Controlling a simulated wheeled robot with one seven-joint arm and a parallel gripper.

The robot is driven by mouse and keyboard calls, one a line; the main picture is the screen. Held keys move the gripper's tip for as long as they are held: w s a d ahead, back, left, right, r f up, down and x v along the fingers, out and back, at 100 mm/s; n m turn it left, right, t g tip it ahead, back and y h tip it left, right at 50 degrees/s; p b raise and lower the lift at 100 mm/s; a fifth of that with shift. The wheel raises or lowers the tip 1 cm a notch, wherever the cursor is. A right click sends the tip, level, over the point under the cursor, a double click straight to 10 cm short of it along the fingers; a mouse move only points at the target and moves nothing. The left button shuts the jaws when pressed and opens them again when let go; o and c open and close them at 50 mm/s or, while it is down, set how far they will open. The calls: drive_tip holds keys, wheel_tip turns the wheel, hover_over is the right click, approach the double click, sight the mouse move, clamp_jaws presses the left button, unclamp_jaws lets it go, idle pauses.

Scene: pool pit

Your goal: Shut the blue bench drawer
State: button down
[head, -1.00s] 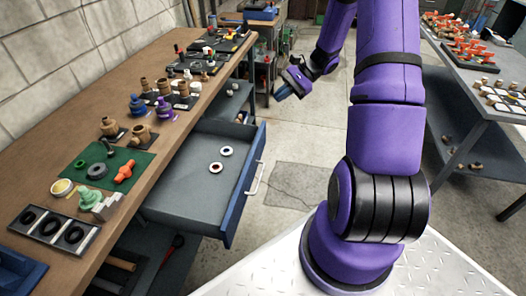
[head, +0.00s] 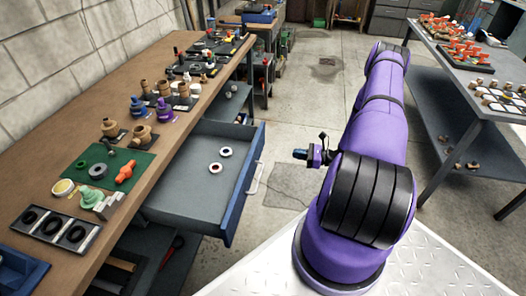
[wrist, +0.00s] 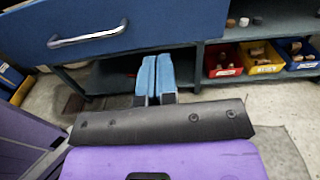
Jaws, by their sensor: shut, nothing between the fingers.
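The blue bench drawer (head: 244,185) stands pulled out from the wooden workbench. Its grey tray holds a white ring and a red-and-white ring. Its silver handle (head: 256,178) is on the blue front, which faces right. In the wrist view the blue drawer front (wrist: 150,32) and handle (wrist: 88,34) fill the upper left. My gripper (head: 299,154) is right of the drawer front, apart from it. In the wrist view its two blue fingers (wrist: 156,75) are together and empty, below and right of the handle.
The wooden bench top (head: 100,85) carries fittings, a green mat (head: 110,168) and trays. A second bench (head: 450,75) stands at the right. Yellow and blue bins (wrist: 262,58) sit on a shelf beyond my fingers. The concrete floor between the benches is clear.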

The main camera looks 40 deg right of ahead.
approach(259, 149)
drive_tip(key=x, duration=0.7)
drive_tip(key=shift+w+f, duration=0.15)
drive_tip(key=shift+w, duration=0.15)
drive_tip(key=shift+a, duration=0.1)
drive_tip(key=x, duration=3)
drive_tip(key=shift+w+d, duration=0.15)
drive_tip(key=shift+d, duration=0.1)
drive_tip(key=shift+w+a, duration=0.15)
drive_tip(key=shift+w, duration=0.05)
